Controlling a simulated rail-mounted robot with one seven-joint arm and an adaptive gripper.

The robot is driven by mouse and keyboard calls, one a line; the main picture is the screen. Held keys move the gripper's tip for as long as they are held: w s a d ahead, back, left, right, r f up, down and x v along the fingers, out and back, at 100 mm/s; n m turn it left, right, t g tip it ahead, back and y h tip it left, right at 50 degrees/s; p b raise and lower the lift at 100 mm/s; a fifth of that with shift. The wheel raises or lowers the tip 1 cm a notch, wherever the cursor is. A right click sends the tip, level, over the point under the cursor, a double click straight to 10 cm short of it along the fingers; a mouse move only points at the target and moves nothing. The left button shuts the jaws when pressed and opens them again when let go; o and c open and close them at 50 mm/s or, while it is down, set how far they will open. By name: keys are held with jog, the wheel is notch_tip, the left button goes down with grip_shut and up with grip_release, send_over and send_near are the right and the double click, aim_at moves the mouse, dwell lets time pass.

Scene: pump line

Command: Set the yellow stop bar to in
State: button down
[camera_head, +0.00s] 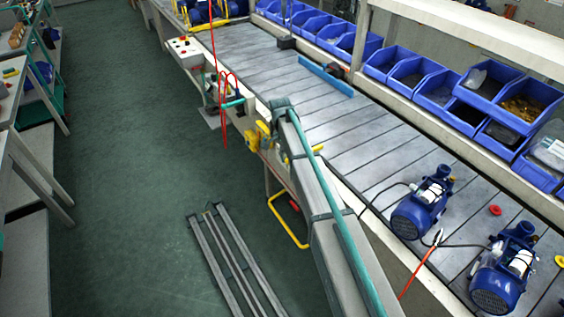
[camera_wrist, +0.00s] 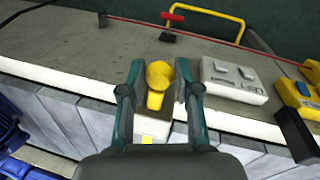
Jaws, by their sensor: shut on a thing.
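The yellow stop bar (camera_wrist: 157,84) shows in the wrist view as a rounded yellow knob with a narrower part towards me. My gripper (camera_wrist: 159,78) has its two teal-edged fingers on either side of the knob and is shut on it. My arm hides the grasp there.
A white switch box (camera_wrist: 234,80) stands right of my gripper, with a yellow-and-dark device (camera_wrist: 298,93) further right. A red T-handle (camera_wrist: 172,20) and a yellow rail (camera_wrist: 228,18) are behind. Blue pumps (camera_head: 420,205) stand on the conveyor (camera_head: 345,128). A blue bar (camera_head: 325,76) lies across it.

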jog(key=c, duration=0.8)
grip_release()
jog(key=r, duration=0.4)
jog(key=w+a+r, duration=0.1)
jog(key=r, duration=0.6)
jog(key=shift+w+a+r, duration=0.3)
jog(key=shift+a+r, duration=0.05)
jog(key=shift+r, duration=0.05)
